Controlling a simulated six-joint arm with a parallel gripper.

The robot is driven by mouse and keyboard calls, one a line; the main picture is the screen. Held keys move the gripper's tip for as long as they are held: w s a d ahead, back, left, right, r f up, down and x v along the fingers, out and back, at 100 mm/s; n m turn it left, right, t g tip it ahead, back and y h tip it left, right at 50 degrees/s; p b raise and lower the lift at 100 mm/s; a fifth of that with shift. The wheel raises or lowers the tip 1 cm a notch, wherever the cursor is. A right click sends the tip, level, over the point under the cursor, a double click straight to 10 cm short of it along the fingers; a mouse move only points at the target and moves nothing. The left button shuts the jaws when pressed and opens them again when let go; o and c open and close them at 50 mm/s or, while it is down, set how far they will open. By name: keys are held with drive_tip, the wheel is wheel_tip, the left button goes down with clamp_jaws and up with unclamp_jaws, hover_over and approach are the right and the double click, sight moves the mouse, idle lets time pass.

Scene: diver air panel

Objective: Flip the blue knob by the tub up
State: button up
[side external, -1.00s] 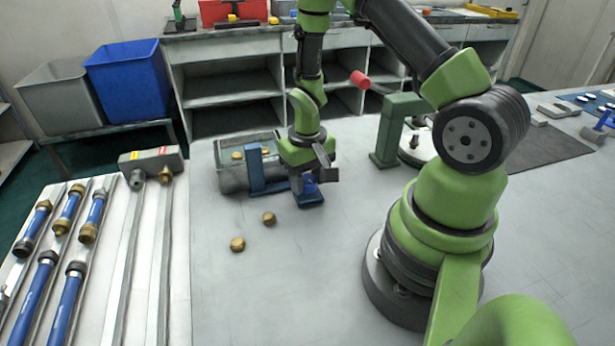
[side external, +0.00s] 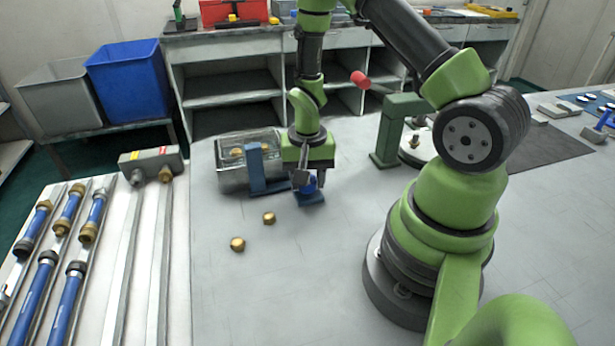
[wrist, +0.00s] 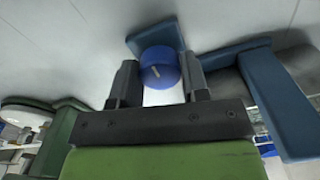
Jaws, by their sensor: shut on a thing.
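The blue knob (side external: 309,185) sits on a blue stand (side external: 313,199) beside the tub. In the wrist view the round knob (wrist: 160,75) has a pale pointer mark and sits between both fingers of my gripper (wrist: 160,64). In the side view my gripper (side external: 305,180) points down at the knob and hides part of it. It is shut on the knob. The grey see-through tub (side external: 231,181) stands to the left of it, with brass pieces inside.
A blue upright bracket (side external: 256,168) stands close between the tub and my gripper. Two brass caps (side external: 238,244) lie loose on the table in front. A green stand (side external: 385,145) with a red-ended lever is to the right. The front middle of the table is clear.

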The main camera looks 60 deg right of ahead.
drive_tip(key=o, duration=0.9)
wheel_tip(320, 180, up, 10)
idle(0.4)
drive_tip(key=s+a+r+n+t, duration=0.2)
drive_tip(key=s+a+r, duration=0.1)
drive_tip(key=r, duration=0.3)
drive_tip(key=s+a+r+n+t+y, duration=0.1)
drive_tip(key=s+a+r+n+t, duration=0.1)
drive_tip(key=s+a+r+n, duration=0.1)
drive_tip(key=s+a+r+n+t+y, duration=0.1)
drive_tip(key=s+a+r+n+t, duration=0.1)
drive_tip(key=r, duration=0.7)
drive_tip(key=shift+s+a+r+t, duration=0.1)
drive_tip(key=shift+s+a+t, duration=0.1)
drive_tip(key=shift+s+a, duration=0.35)
drive_tip(key=shift+s+a+r+t, duration=0.15)
drive_tip(key=shift+s+a+t, duration=0.1)
drive_tip(key=shift+a, duration=0.45)
drive_tip(key=shift+s+a+r+t, duration=0.15)
drive_tip(key=shift+s+a, duration=0.25)
drive_tip(key=shift+a, duration=0.25)
